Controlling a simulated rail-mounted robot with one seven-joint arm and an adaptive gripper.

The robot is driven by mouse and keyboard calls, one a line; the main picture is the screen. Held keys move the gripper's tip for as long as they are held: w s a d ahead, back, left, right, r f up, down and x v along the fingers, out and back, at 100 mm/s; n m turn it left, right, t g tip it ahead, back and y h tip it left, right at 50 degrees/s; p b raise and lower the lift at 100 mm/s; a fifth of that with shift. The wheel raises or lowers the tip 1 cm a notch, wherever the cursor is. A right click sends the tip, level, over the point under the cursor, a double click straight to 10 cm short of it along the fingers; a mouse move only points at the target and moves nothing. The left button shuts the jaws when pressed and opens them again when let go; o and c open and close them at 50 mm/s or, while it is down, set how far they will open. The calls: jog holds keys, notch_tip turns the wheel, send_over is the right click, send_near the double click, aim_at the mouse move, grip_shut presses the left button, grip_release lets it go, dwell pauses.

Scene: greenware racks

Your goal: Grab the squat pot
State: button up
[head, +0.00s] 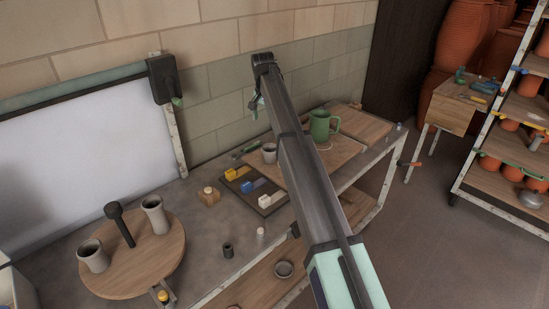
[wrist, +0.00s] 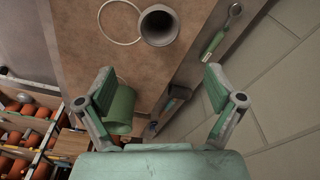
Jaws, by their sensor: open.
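I cannot tell for sure which vessel is the squat pot. A short grey cup-like pot (head: 269,152) stands upright on the wooden board by the wall; the wrist view shows its open mouth (wrist: 158,26) beyond my fingertips. A green handled jug (head: 320,125) stands on the same board, to its right. In the wrist view the jug (wrist: 120,108) lies beside and beyond my left finger, partly covered by it. My gripper (wrist: 159,76) is open with nothing between its fingers. In the head view my arm hides much of the board.
A round board (head: 140,270) holds two grey vessels and a dark upright tool. A dark tray (head: 272,207) holds yellow, blue and white pieces. A small dark cup (head: 228,250) stands near the front edge. A pot rack (head: 500,160) stands right.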

aim_at(270, 148)
jog(key=f+p, duration=0.1)
jog(key=f, duration=0.3)
jog(key=f+p, duration=0.1)
jog(key=f, duration=0.3)
jog(key=w+f+p, duration=0.1)
jog(key=f, duration=0.2)
jog(key=shift+w+d+f, duration=0.1)
jog(key=shift+d+f, duration=0.1)
jog(key=shift+f, duration=0.2)
jog(key=shift+w+d+f+p, duration=0.15)
jog(key=shift+f+p, duration=0.95)
jog(key=shift+f, duration=1.55)
jog(key=c, duration=1.1)
